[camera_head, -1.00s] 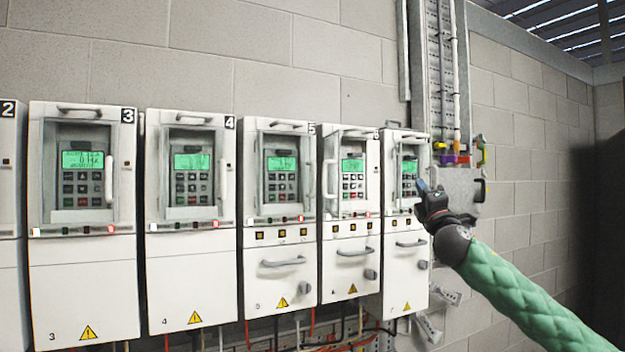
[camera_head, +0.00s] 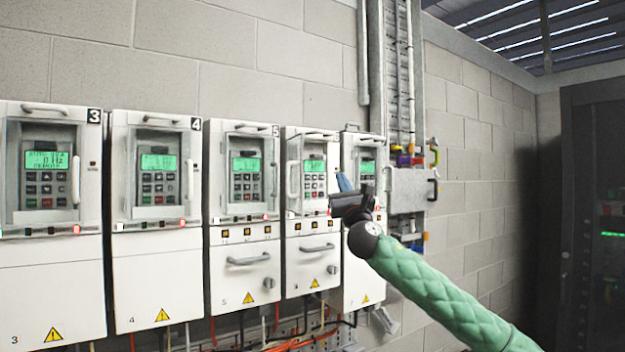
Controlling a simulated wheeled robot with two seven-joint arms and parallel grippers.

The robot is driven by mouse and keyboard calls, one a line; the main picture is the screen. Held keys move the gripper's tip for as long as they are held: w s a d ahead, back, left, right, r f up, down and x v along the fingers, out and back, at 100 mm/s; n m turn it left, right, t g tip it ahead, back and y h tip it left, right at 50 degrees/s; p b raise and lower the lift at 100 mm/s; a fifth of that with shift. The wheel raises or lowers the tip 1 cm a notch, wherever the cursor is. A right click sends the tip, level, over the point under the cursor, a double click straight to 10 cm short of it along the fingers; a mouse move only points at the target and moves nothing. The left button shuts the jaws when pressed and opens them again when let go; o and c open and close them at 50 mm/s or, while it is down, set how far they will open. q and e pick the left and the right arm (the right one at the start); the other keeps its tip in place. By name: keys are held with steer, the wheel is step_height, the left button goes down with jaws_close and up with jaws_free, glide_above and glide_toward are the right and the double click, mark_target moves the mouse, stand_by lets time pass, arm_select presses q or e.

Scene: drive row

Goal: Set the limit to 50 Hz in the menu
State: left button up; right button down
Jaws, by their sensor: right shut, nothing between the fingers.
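A row of white drive cabinets hangs on the wall, each with a keypad and a green display. The cabinet marked 3 (camera_head: 50,290) has a lit display (camera_head: 47,160) with dark text, its lower line seeming to read REMOTE. Cabinet 4 (camera_head: 155,275), cabinet 5 (camera_head: 243,285) and two more to the right have lit displays too small to read. My right gripper (camera_head: 337,200) is shut and empty, in front of the rightmost cabinets (camera_head: 365,280), hiding part of them. I cannot tell whether it touches anything. My left gripper is out of view.
Door handles and pull handles stick out from the cabinet fronts. A grey box (camera_head: 408,190) with coloured padlocks hangs right of the row, below a vertical cable tray (camera_head: 398,70). Cables hang below the cabinets. A dark rack (camera_head: 595,200) stands at the far right.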

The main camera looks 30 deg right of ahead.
mark_target(315, 177)
steer(key=shift+n, duration=0.9)
steer(key=w, duration=0.8)
steer(key=shift+w+a+p, duration=0.3)
steer(key=shift+a, duration=0.05)
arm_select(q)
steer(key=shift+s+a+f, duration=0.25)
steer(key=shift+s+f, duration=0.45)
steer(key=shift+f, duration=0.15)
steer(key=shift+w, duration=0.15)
